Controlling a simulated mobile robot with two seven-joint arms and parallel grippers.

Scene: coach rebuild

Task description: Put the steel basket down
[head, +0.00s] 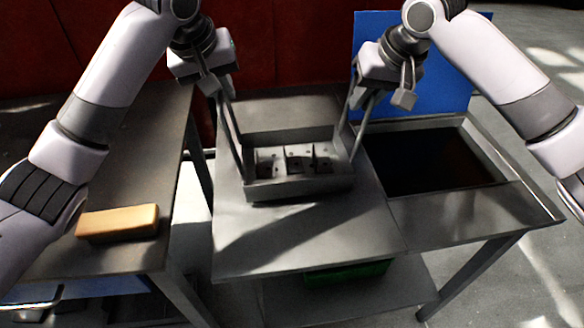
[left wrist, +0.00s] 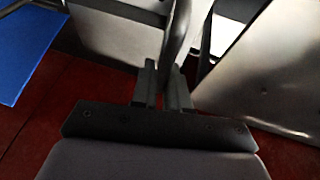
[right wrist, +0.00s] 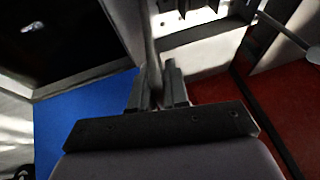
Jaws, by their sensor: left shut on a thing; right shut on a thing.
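The steel basket (head: 300,188) is an open grey tray with tall side handles, over the middle of the steel table (head: 345,228). It looks level and holds several small dividers or parts. A dark shadow lies along its front lower edge; I cannot tell whether its bottom touches the table. My left gripper (head: 216,92) is shut on the left handle, also seen in the left wrist view (left wrist: 178,40). My right gripper (head: 368,90) is shut on the right handle, also seen in the right wrist view (right wrist: 150,45). Both fingertips are partly hidden.
A dark sink-like basin (head: 430,165) with a blue panel (head: 440,75) behind it is at right. A side bench (head: 110,250) with a tan block (head: 118,222) is at left. A green crate (head: 348,272) sits below. The table front is clear.

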